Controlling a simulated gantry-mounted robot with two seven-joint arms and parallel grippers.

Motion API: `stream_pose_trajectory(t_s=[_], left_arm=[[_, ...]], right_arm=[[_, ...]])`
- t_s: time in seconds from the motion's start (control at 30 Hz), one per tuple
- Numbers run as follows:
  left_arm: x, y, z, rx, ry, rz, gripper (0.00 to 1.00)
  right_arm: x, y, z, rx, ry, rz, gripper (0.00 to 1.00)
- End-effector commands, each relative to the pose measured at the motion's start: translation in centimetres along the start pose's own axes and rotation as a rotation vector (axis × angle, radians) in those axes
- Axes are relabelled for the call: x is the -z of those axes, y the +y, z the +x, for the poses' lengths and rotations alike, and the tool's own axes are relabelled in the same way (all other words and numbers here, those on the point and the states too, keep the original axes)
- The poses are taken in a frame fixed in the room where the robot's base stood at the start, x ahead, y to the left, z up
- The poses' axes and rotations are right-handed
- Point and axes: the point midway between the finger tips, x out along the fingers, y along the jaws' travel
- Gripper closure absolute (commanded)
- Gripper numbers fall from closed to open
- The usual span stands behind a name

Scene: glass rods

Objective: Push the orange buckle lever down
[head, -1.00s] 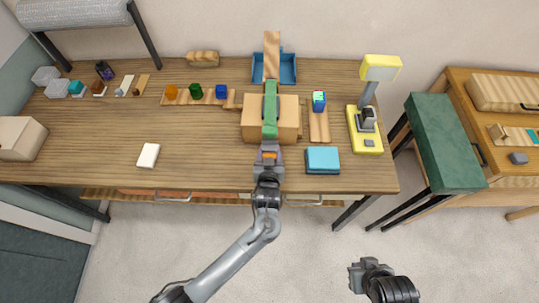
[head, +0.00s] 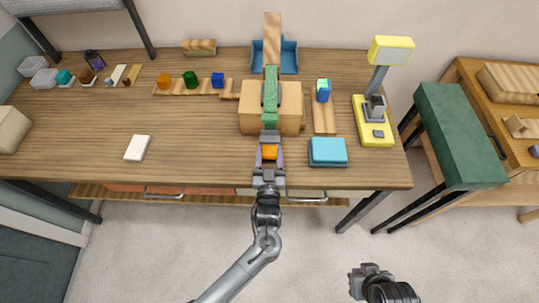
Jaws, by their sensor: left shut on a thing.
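The orange buckle lever (head: 269,153) is a small orange piece at the near end of a green strap or bar (head: 270,90), in front of a wooden box (head: 290,100) on the table. My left gripper (head: 269,148) comes in from the near side, its two fingers on either side of the orange piece. It is shut on that piece. The gripper hides part of the lever, so its exact angle cannot be told. My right gripper (head: 358,280) hangs at the lower right, off the table and away from everything; its jaws are too small to read.
A teal block (head: 327,152) lies just right of my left gripper, and a yellow lamp (head: 374,135) stands further right. A white block (head: 137,148) lies at the left. A blue tray (head: 288,57) is behind the box. The table's front left-middle is mostly clear.

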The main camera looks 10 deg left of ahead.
Motion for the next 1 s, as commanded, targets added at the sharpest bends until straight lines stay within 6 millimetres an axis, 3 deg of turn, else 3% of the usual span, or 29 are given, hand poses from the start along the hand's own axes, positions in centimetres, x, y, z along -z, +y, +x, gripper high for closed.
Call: stream_pose_trajectory(t_s=[0.03,0.17,0.57,1.0], left_arm=[[0.0,0.0,0.0,0.001,-0.001,0.001,0.43],[0.0,0.0,0.0,0.000,-0.001,0.001,0.23],[0.0,0.0,-0.6,-0.001,-0.001,0.000,0.23],[-0.1,0.0,-7.3,0.000,-0.003,0.000,0.23]], right_arm=[[0.0,0.1,0.0,-0.002,0.000,-0.002,1.00],[0.0,0.1,0.0,-0.005,-0.001,-0.006,1.00],[0.0,0.1,0.0,-0.003,0.000,-0.004,1.00],[0.1,-0.1,-0.2,0.003,0.001,0.004,1.00]])
